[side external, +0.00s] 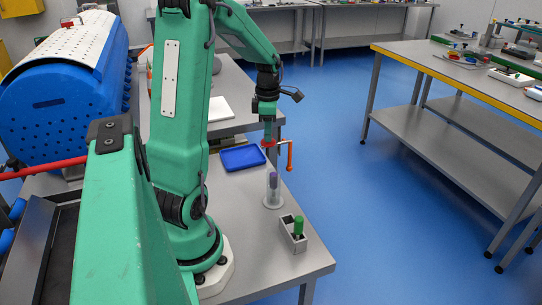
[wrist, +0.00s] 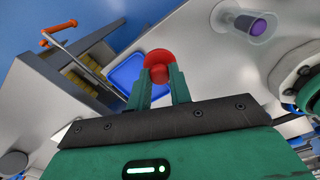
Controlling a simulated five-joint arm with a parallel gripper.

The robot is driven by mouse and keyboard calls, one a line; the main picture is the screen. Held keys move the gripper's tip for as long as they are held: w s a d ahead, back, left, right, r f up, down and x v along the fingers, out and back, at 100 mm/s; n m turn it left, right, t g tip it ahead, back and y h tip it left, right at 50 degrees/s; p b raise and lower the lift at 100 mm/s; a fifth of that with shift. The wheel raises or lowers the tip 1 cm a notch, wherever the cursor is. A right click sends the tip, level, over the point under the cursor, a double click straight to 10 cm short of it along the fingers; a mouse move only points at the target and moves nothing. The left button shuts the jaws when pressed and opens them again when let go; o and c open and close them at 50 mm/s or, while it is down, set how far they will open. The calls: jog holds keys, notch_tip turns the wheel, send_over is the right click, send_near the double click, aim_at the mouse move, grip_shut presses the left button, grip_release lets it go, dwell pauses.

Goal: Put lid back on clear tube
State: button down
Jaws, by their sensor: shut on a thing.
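My gripper (wrist: 160,77) is shut on a red lid (wrist: 158,62), a round disc with a narrower stem between the fingers. In the side view, my gripper (side external: 268,141) is up above the table, with only a little red showing at its tips. The clear tube (side external: 267,198) stands upright on a pale round base, below and apart from the gripper. A purple-topped object (side external: 273,181) is inside it. In the wrist view, the clear tube (wrist: 228,18) is at the upper right, its purple content (wrist: 258,26) visible, with no lid on it.
A blue tray (side external: 242,159) lies on the table behind the tube. A grey block (side external: 287,237) with a green-topped item (side external: 298,226) stands near the front edge. An orange-handled crank (side external: 290,157) shows close to the gripper in the side view. Table right of the block is clear.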

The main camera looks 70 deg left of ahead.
jog(key=shift+r, duration=0.1)
dwell(0.4)
jog(key=shift+d+r, duration=0.35)
jog(key=shift+d, duration=0.25)
jog(key=s+d+r+m, duration=0.1)
jog(key=d+r+m, duration=0.2)
jog(key=d, duration=0.3)
jog(key=s+d+r+m, duration=0.2)
jog(key=d+r+m, duration=0.1)
jog(key=d, duration=0.3)
jog(key=shift+s, duration=0.25)
jog(key=shift+f, duration=0.25)
jog(key=shift+f, duration=2.95)
jog(key=shift+f, duration=0.2)
